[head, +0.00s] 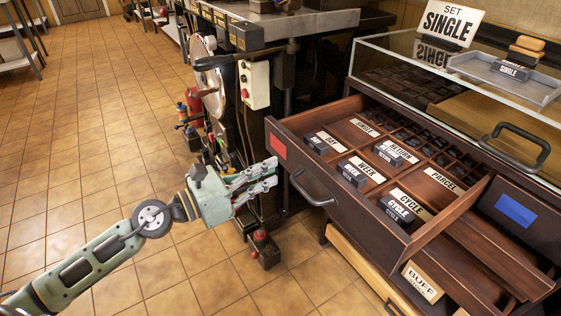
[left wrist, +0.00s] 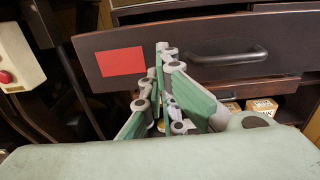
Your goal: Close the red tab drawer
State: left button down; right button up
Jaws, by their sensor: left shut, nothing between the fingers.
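The red tab drawer (head: 376,221) stands pulled out of the cabinet at the right of the head view. Its dark wooden front carries a red tab (head: 278,146) at its left end and a dark bar handle (head: 312,190). In the left wrist view the red tab (left wrist: 121,62) and the handle (left wrist: 226,54) face me. My left gripper (head: 274,173) is shut and empty, just in front of the drawer front near the red tab. In the left wrist view its fingertips (left wrist: 165,48) show between tab and handle; I cannot tell whether they touch. My right gripper is not in view.
Labelled blocks, such as CYCLE (head: 397,209), lie inside the drawer. A glass-topped case (head: 460,75) stands above it. A blue-tab drawer (head: 516,210) is to the right. A machine with a control box (head: 254,85) stands behind my gripper. The tiled floor (head: 90,150) at left is clear.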

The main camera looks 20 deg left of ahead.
aim_at(292, 161)
pick_arm(q)
jog(key=p+x, duration=0.1)
jog(key=x, duration=0.2)
jog(key=shift+w+r, duration=0.1)
jog(key=shift+w+d, duration=0.25)
jog(key=shift+d, duration=0.05)
